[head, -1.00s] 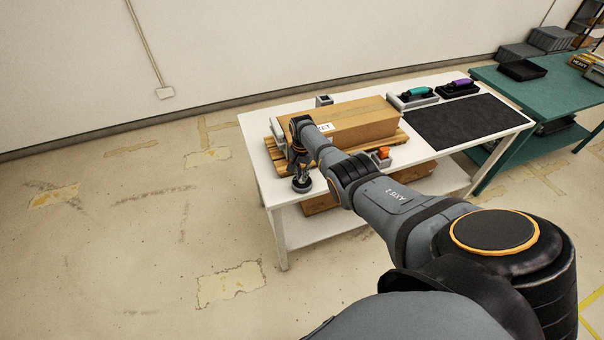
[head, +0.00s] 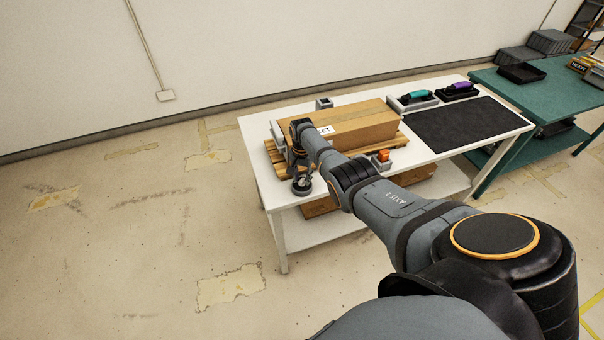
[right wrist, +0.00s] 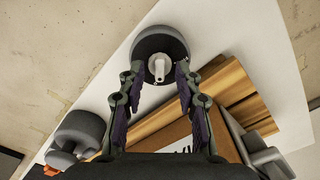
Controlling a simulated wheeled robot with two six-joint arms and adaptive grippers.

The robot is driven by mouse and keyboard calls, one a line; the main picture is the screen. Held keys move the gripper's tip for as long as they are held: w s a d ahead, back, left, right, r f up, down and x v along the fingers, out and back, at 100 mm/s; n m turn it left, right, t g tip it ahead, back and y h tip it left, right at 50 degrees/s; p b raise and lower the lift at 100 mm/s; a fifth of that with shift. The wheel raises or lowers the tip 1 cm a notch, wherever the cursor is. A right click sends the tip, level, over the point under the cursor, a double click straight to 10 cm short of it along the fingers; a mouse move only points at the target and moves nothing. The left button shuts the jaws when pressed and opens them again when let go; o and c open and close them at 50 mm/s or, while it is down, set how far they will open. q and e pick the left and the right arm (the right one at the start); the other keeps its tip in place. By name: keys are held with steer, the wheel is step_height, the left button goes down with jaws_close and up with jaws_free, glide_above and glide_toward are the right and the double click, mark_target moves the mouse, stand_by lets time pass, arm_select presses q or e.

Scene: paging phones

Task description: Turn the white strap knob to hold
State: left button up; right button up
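The white strap knob (right wrist: 159,68) shows in the right wrist view as a small white bar on top of a dark round base (right wrist: 147,40). In the head view the base (head: 302,189) stands at the near left corner of the white table, and the knob cannot be made out there. My right gripper (right wrist: 160,70) is open, pointing at the base. Its two fingertips are on either side of the white knob, with a visible gap to each side. It also shows in the head view (head: 301,180), just over the base. My left gripper is not in view.
A cardboard box (head: 365,121) on a wooden pallet (head: 271,152) is close behind the gripper. An orange-topped grey piece (head: 382,155) is at the pallet's front. A black mat (head: 468,124) and two handled tools in trays lie to the right.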

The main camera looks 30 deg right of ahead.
mark_target(302, 180)
step_height(302, 180, up, 12)
stand_by(0.4)
stand_by(0.3)
